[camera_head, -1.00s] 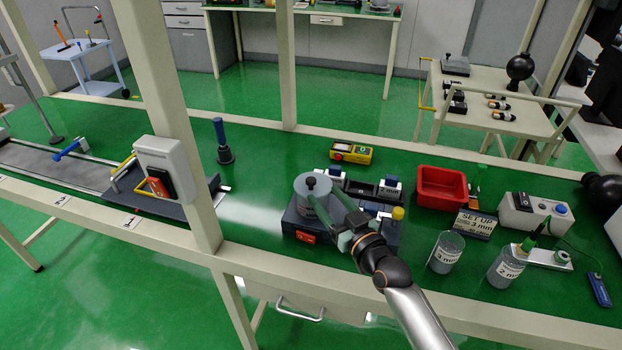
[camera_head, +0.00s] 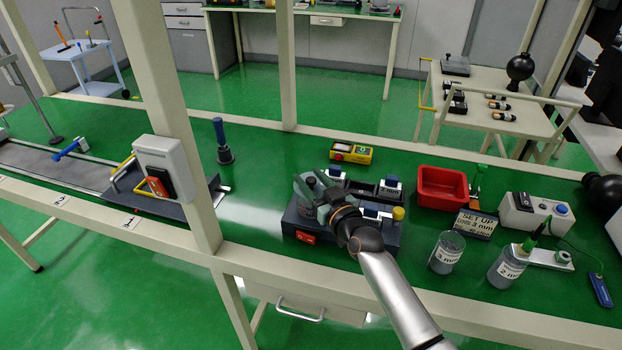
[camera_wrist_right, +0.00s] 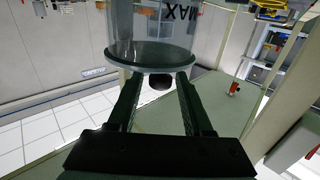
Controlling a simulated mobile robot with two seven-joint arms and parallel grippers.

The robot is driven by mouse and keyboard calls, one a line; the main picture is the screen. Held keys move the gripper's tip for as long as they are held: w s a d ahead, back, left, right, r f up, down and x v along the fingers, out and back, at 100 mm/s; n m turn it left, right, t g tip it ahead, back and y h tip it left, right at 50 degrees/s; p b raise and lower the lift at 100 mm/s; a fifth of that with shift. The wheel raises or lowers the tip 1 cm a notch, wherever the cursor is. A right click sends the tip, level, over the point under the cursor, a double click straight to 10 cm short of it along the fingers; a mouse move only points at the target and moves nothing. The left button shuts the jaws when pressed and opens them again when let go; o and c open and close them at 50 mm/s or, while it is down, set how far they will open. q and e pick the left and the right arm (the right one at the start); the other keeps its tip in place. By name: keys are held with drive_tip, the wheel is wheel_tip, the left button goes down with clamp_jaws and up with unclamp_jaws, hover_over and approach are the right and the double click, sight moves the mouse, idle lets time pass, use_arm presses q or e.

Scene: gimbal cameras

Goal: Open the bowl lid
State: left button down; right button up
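The bowl on its dark machine base (camera_head: 298,222) is mostly hidden by my right gripper in the head view. In the right wrist view the clear bowl (camera_wrist_right: 150,30) appears upside down with "MAX" lettering. Its flat round lid (camera_wrist_right: 151,59) is on it, with a black knob (camera_wrist_right: 160,82) in the middle. My right gripper (camera_head: 312,190) is over the bowl from above. In the right wrist view its fingers (camera_wrist_right: 159,80) are apart, one on each side of the knob, with gaps visible. My left gripper is not in view.
Right of the base stand a red bin (camera_head: 442,188), a set-up sign (camera_head: 476,223) and two clear beakers (camera_head: 447,254) (camera_head: 507,268). A yellow device (camera_head: 351,152) lies behind. A beige post (camera_head: 175,110) with a switch box (camera_head: 167,168) stands left.

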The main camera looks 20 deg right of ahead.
clamp_jaws()
idle(1.1)
